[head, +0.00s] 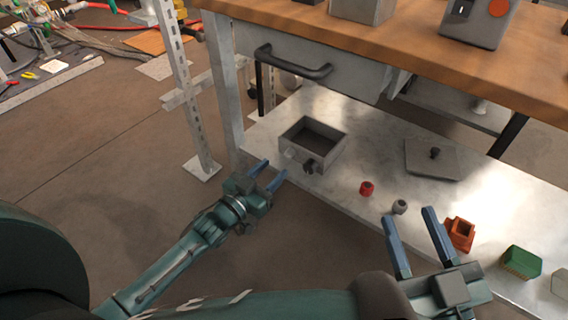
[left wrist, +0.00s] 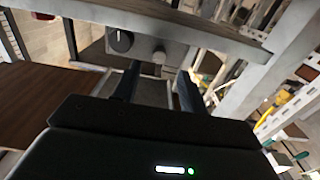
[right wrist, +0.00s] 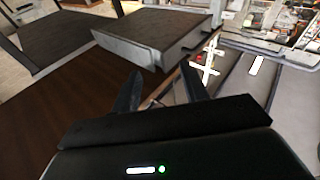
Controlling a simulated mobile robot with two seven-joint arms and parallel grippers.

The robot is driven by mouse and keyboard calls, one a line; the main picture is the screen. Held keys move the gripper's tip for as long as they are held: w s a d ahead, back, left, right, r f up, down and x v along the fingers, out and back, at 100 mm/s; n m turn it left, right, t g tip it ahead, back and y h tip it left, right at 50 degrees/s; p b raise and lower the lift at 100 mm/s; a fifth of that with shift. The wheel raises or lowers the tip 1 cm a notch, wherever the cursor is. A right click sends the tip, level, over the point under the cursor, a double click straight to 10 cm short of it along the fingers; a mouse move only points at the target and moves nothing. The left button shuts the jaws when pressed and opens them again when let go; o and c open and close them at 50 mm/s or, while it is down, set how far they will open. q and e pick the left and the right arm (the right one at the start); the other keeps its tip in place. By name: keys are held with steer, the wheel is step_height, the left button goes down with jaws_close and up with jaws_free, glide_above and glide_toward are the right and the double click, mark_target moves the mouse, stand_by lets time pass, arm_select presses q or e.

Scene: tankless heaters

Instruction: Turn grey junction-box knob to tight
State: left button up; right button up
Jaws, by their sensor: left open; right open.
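The grey open-topped junction box (head: 338,140) sits on the lower shelf. A dark knob (head: 310,166) and a smaller light fitting (head: 290,153) are on its front side. In the left wrist view, the knob (left wrist: 120,40) is round and dark with a pale mark, and the grey fitting (left wrist: 159,57) is beside it. I cannot tell which setting the mark means. My left gripper (head: 275,173) is open and empty, just in front of the box and apart from the knob. My right gripper (head: 410,230) is open and empty, in front of the shelf's right part.
On the shelf (head: 330,197) are a grey lid (head: 420,163) with a dark knob, red (head: 367,188) and grey (head: 400,207) small caps, an orange block (head: 460,233) and a green block (head: 521,263). A drawer handle (head: 292,62) juts out above. A metal post (head: 187,90) stands left.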

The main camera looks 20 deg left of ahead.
mark_target(287, 156)
arm_select(q)
steer(key=shift+b+x, duration=0.75)
steer(key=shift+x, duration=2.05)
steer(key=shift+c, duration=0.4)
jaws_close()
